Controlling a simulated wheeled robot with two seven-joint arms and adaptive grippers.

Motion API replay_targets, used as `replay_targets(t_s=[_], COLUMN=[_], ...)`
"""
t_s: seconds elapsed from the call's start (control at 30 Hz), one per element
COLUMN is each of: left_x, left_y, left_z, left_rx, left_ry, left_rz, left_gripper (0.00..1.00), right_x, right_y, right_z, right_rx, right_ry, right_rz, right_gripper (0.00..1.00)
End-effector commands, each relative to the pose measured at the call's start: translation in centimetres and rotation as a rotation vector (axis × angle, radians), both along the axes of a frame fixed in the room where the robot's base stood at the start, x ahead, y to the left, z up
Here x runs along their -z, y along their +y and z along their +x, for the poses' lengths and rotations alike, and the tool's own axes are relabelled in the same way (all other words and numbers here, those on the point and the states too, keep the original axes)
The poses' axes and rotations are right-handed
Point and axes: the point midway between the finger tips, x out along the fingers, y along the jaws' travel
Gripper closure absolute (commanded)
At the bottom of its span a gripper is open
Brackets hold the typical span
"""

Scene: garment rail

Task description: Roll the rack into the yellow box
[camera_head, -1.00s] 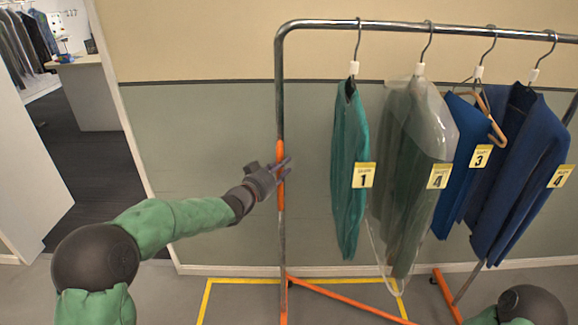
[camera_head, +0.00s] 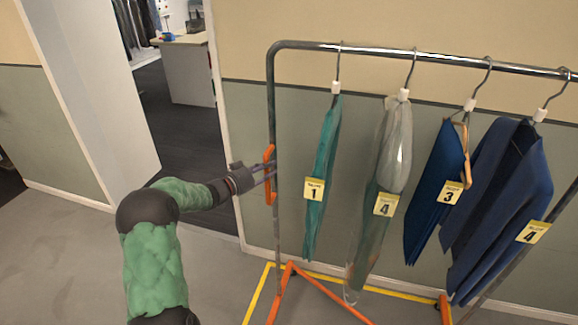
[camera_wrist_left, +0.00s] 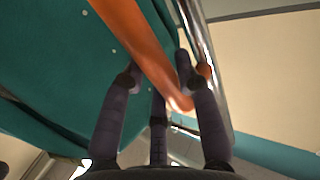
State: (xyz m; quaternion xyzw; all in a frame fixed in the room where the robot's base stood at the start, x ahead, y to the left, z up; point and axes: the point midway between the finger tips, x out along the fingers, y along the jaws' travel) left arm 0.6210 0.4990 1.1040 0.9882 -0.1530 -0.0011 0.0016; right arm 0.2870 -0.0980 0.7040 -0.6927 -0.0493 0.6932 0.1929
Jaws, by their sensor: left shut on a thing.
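The garment rack (camera_head: 376,50) is a metal rail with orange base legs, carrying several garments. My left gripper (camera_head: 266,174) is shut on the orange handle (camera_head: 269,152) on its left upright. In the left wrist view the fingers (camera_wrist_left: 160,82) are around the orange handle (camera_wrist_left: 140,35), next to the metal post (camera_wrist_left: 210,60). The yellow box (camera_head: 256,295) is a taped outline on the floor. The rack's left upright stands just right of the tape's left line. The back line runs behind the base. The front is out of frame. My right gripper is not in view.
A teal garment (camera_head: 322,165), a bagged garment (camera_head: 388,150) and blue garments (camera_head: 505,190) hang with numbered tags. The wall (camera_head: 240,130) is close behind the rack. A doorway with a desk (camera_head: 187,70) opens at back left. Floor (camera_head: 60,260) at left is clear.

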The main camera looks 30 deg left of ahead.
Motion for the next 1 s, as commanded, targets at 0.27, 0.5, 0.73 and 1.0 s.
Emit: replay_targets(t_s=[0.27, 0.5, 0.73, 1.0], left_x=[0.0, 0.0, 0.0, 0.0], left_y=[2.6, 2.8, 2.8, 2.8], left_z=[-0.7, -0.8, -0.8, -0.8], left_rx=[0.002, 0.002, 0.001, 0.002], left_ry=[-0.001, -0.002, -0.002, -0.002], left_rz=[-0.001, -0.002, -0.002, -0.001], left_gripper=[1.0, 1.0, 0.52, 0.44], right_x=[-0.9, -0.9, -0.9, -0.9], right_y=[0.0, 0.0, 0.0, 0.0], right_z=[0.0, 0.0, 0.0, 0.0], right_rx=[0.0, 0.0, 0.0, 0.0], right_ry=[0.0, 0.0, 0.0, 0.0], right_rz=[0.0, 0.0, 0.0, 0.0], right_gripper=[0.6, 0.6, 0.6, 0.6])
